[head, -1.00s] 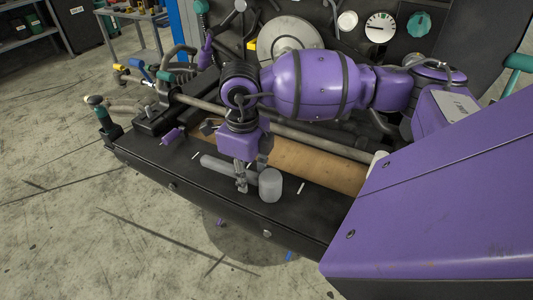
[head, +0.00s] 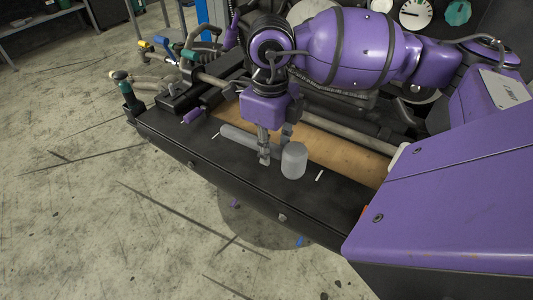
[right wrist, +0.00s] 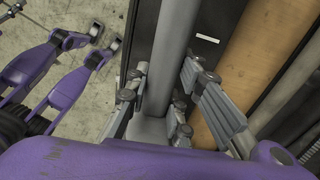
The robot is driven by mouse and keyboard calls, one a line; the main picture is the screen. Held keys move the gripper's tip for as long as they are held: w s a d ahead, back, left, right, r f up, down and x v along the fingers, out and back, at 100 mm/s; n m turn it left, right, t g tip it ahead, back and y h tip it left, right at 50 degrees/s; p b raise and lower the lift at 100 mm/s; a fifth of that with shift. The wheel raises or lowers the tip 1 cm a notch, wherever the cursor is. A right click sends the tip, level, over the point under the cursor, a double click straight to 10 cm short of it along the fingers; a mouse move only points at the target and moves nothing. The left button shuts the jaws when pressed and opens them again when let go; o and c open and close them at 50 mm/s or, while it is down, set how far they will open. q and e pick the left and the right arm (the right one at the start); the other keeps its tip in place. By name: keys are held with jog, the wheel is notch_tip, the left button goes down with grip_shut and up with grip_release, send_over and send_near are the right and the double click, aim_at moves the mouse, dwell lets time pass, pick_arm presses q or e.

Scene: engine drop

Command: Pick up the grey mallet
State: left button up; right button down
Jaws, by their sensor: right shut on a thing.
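The grey mallet, its short cylindrical head (head: 293,161) upright at the right end and its handle (head: 238,139) pointing left, is at the black ledge in the head view. I cannot tell whether it touches the ledge. My right gripper (head: 273,150) points down and is shut on the handle close to the head. In the right wrist view the handle (right wrist: 156,70) runs between the grey fingers (right wrist: 160,105), and the head is partly hidden below by my purple wrist. My left gripper is not seen in the head view.
The black ledge (head: 230,165) has a front edge dropping to the concrete floor (head: 90,210). Purple parts with grey tips (right wrist: 70,65) show over the floor.

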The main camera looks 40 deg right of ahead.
aim_at(280, 154)
jog(key=s+r, duration=0.1)
jog(key=r, duration=0.1)
jog(key=s+r, duration=0.2)
jog(key=shift+s+r, duration=0.2)
jog(key=shift+s, duration=0.1)
jog(key=s+r+p, duration=0.1)
jog(key=s+r, duration=0.3)
jog(key=s, duration=0.5)
jog(key=shift+a+p, duration=0.25)
jog(key=shift+p, duration=0.15)
jog(key=c, duration=2.2)
grip_release()
grip_shut()
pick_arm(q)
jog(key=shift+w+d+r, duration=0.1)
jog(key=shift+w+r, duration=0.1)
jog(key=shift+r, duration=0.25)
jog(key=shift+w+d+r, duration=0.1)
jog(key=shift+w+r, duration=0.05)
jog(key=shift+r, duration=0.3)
